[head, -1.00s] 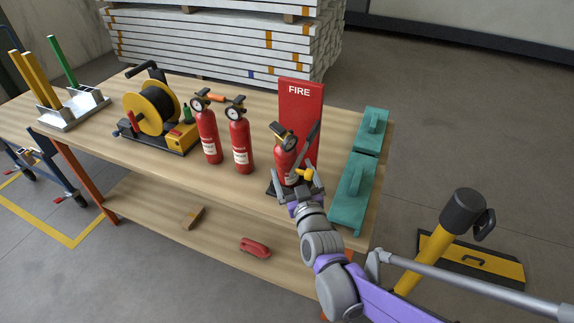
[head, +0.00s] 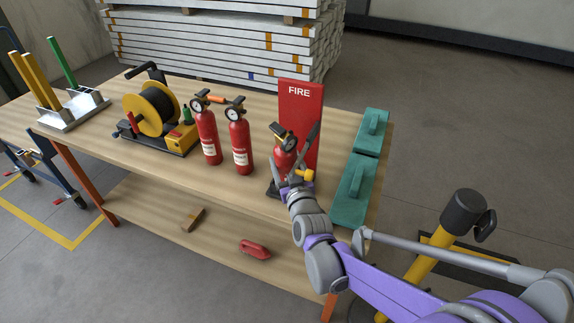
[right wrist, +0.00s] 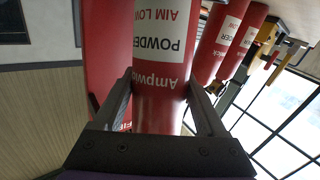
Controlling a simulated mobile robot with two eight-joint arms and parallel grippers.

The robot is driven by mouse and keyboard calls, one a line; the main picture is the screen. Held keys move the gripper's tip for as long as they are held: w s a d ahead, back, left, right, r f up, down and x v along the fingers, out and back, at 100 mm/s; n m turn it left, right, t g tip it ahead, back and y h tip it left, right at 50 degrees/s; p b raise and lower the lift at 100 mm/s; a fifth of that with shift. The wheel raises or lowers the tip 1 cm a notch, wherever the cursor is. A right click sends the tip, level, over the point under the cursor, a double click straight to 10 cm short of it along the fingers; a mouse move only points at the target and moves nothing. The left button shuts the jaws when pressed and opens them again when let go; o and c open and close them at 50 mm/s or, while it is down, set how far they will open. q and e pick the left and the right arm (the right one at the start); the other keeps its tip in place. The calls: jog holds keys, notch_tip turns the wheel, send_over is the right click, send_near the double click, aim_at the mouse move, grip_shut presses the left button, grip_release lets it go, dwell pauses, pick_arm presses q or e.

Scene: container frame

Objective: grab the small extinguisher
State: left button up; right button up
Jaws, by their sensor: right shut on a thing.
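The small extinguisher (head: 284,158) is red with a gauge on top and stands upright in front of the red FIRE board (head: 304,104) on the table. My right gripper (head: 282,176) is at its lower body. In the right wrist view, the two fingers of my right gripper (right wrist: 162,105) lie on both sides of the red extinguisher body (right wrist: 160,85), shut on it below its white POWDER label. The gripper and wrist hide its lower part in the head view. My left gripper is not in view.
Two other red extinguishers (head: 207,135) (head: 241,145) stand to the left. A yellow cable reel (head: 153,108) is further left. Teal cases (head: 352,190) lie on the right. A red object (head: 254,249) lies on the lower shelf (head: 160,213).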

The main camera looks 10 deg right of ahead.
grip_shut()
jog(key=shift+r, duration=0.1)
